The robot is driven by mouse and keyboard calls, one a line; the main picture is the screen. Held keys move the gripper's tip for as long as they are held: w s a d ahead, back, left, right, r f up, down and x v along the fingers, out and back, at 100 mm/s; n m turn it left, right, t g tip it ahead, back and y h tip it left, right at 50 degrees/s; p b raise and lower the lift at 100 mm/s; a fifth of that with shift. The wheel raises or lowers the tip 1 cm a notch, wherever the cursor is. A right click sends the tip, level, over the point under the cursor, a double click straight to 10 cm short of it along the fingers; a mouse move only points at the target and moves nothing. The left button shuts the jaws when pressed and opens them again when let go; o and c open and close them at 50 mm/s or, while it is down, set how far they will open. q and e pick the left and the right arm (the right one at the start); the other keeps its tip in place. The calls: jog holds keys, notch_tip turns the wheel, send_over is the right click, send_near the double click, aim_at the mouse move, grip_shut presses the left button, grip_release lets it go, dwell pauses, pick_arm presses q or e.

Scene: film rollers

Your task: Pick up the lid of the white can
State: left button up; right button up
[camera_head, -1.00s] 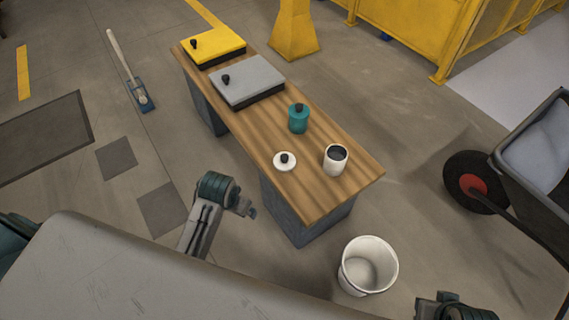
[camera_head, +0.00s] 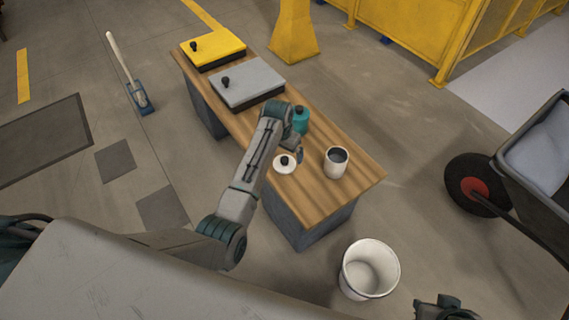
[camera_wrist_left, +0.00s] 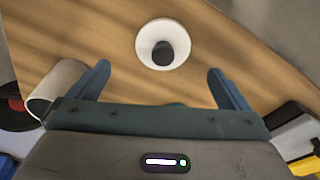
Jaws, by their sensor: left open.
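The white lid (camera_head: 284,167) with a black knob lies flat on the wooden table, left of the open white can (camera_head: 337,162). In the left wrist view the lid (camera_wrist_left: 163,45) is ahead of the fingers, roughly centred between them, with its knob toward me. The can (camera_wrist_left: 58,88) shows at the left there, partly hidden by a finger. My left gripper (camera_head: 296,152) is above the table near the lid. In the wrist view its two blue fingers (camera_wrist_left: 160,85) are apart and empty. Part of my right arm (camera_head: 443,308) shows at the bottom right; its fingers cannot be made out.
A grey case (camera_head: 250,80) and a yellow case (camera_head: 215,47) sit farther back on the table (camera_head: 325,195). A white bucket (camera_head: 369,270) and a wheelbarrow (camera_head: 530,160) stand on the floor.

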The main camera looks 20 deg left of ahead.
aim_at(284, 159)
pick_arm(q)
jog(key=f, duration=0.3)
jog(key=w+f+b, duration=0.1)
jog(key=f, duration=0.2)
jog(key=shift+w+f, duration=0.15)
jog(key=shift+f, duration=0.25)
pick_arm(e)
jog(key=shift+w+a+f+t+y, duration=0.4)
jog(key=shift+w+a+f+t, duration=0.25)
jog(key=shift+a+f+t, duration=0.2)
jog(key=shift+d, duration=0.1)
pick_arm(q)
jog(key=c, duration=1.1)
